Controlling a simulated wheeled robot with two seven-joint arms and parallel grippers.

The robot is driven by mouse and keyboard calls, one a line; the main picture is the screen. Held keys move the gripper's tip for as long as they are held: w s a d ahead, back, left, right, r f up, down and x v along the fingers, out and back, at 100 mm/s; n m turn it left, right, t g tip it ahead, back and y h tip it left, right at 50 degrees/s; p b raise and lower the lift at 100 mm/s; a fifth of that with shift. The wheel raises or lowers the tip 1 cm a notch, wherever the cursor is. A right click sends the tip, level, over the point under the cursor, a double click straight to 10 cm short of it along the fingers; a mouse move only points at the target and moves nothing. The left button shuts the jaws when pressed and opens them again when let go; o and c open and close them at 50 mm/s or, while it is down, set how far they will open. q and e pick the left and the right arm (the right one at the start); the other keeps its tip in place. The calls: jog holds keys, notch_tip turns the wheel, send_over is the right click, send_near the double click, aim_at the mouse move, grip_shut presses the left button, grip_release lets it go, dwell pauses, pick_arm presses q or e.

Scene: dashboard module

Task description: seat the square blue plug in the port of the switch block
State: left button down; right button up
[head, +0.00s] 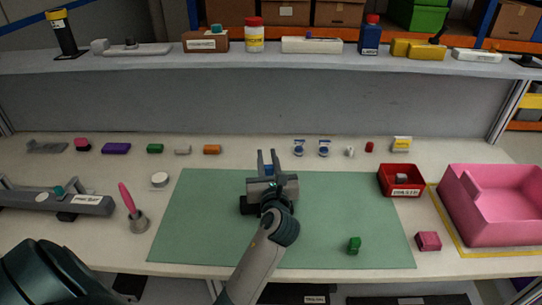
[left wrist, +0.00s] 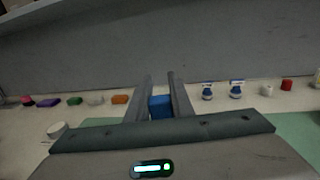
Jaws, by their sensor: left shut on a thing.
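The blue plug (left wrist: 160,106) is between the two fingers of my left gripper (left wrist: 160,84) in the left wrist view. In the head view, the blue plug (head: 269,170) shows as a small patch between the fingers of my left gripper (head: 267,158), which is shut on it over the green mat. A dark block (head: 247,206) on the mat is mostly hidden under my left gripper; I cannot tell whether it is the switch block, and no port shows. Whether the plug touches anything below is hidden. My right gripper is not in view.
The green mat (head: 200,225) is clear on both sides except for a green block (head: 354,245) at front right. A red bin (head: 401,181) and a pink tub (head: 492,232) stand at right. A grey fixture (head: 90,205) and a cup with a pink-handled tool (head: 137,222) stand at left.

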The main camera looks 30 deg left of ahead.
aim_at(267, 173)
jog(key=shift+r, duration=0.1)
